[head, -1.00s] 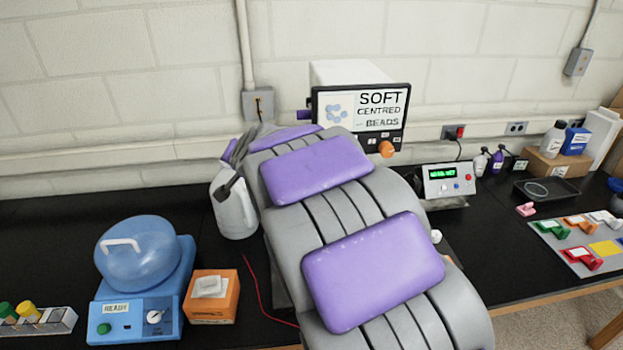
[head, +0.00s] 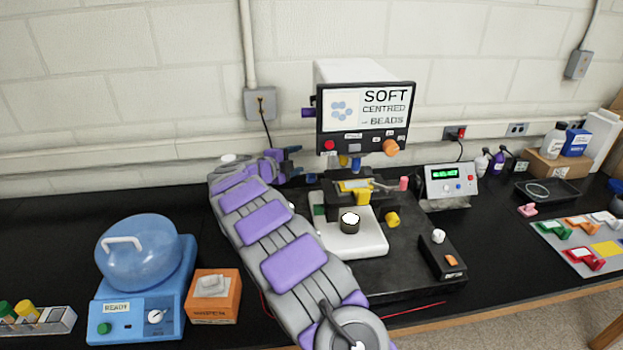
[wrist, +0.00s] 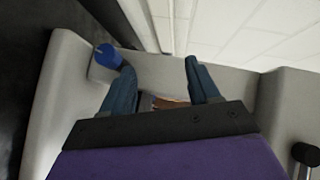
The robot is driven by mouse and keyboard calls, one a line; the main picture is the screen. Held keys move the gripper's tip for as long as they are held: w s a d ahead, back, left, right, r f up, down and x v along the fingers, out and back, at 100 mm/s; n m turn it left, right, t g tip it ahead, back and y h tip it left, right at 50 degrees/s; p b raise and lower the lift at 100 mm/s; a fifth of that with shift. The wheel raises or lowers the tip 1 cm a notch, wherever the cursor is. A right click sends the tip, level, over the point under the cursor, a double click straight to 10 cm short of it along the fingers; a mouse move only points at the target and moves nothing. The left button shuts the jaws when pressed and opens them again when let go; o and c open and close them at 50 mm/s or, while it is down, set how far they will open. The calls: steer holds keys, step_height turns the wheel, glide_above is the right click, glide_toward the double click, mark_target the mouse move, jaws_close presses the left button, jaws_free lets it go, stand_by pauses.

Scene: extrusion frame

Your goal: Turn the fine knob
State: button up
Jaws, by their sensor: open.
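A bench instrument with a dark screen panel (head: 365,116) reading "SOFT CENTRED BEADS" stands at the back. Its labels are too small to tell which control is the fine knob. An orange knob (head: 390,147) is on its panel's lower right, and a yellow knob (head: 392,219) is beside the stage below. My gripper (head: 293,162) is at the instrument's left side, below the panel, with its fingers pointing right. In the wrist view my gripper (wrist: 158,70) is open and empty. A round blue knob (wrist: 106,56) appears at the left fingertip; I cannot tell whether they touch.
The white stage (head: 365,243) carries a small dark round piece (head: 349,221). A black box (head: 442,257) with an orange button is to its right. A blue domed device (head: 138,255) and an orange box (head: 214,294) stand left of my arm. A pale wall is close behind.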

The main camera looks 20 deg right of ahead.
steer(key=f, duration=0.1)
steer(key=b, duration=0.2)
glide_toward(312, 177)
steer(key=w+d+f, duration=0.3)
steer(key=w+d, duration=0.1)
steer(key=b+x, duration=0.1)
steer(key=x, duration=0.4)
steer(key=shift+w+d, duration=0.15)
steer(key=shift+w, duration=0.2)
steer(key=shift+w+d, duration=0.1)
steer(key=shift+d, duration=0.45)
